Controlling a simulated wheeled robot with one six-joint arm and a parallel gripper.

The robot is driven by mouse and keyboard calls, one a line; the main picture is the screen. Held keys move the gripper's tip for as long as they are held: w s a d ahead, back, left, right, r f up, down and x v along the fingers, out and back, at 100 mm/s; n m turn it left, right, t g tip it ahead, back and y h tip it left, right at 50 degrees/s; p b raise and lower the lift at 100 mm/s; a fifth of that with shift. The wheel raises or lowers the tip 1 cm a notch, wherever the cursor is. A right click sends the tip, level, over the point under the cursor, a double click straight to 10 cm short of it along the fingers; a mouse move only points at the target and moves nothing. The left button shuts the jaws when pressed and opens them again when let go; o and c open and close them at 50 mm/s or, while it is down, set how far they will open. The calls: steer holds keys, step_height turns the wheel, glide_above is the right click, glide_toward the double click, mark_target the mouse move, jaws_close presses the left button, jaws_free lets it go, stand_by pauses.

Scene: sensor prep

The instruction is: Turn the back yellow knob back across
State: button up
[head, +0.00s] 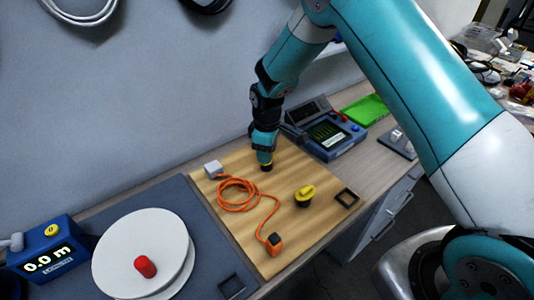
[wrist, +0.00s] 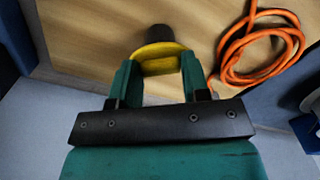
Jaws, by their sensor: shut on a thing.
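The back yellow knob (wrist: 158,62) sits on the wooden board (head: 215,190). In the wrist view it shows between my two fingers, with a dark round part beyond its yellow body. My gripper (wrist: 160,80) is shut on the knob, one finger at each side. In the head view my gripper (head: 265,158) points down at the back of the board, and it covers most of this knob; only a dark base shows below the fingers. A second yellow knob (head: 305,193) stands nearer the front of the board, apart from my gripper.
A blue instrument (head: 325,135) stands at the right. A black square frame (head: 347,198) lies at the board's right.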

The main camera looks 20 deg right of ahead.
steer(key=m+b, duration=0.1)
steer(key=m, duration=0.6)
steer(key=shift+w+r+b, duration=0.1)
steer(key=shift+b, duration=0.2)
stand_by(0.4)
steer(key=o, duration=0.9)
step_height(320, 180, up, 17)
steer(key=b, duration=0.2)
steer(key=shift+r+b, duration=0.2)
steer(key=shift+b, duration=0.15)
steer(key=s+a+r+n+y, duration=0.1)
steer(key=s, duration=0.9)
steer(key=s+a+r+n+y, duration=0.1)
steer(key=s+a, duration=0.1)
steer(key=s, duration=0.8)
steer(key=s+a+r+n+y, duration=0.1)
steer(key=s+r+y, duration=0.1)
steer(key=s, duration=0.9)
steer(key=shift+a, duration=0.4)
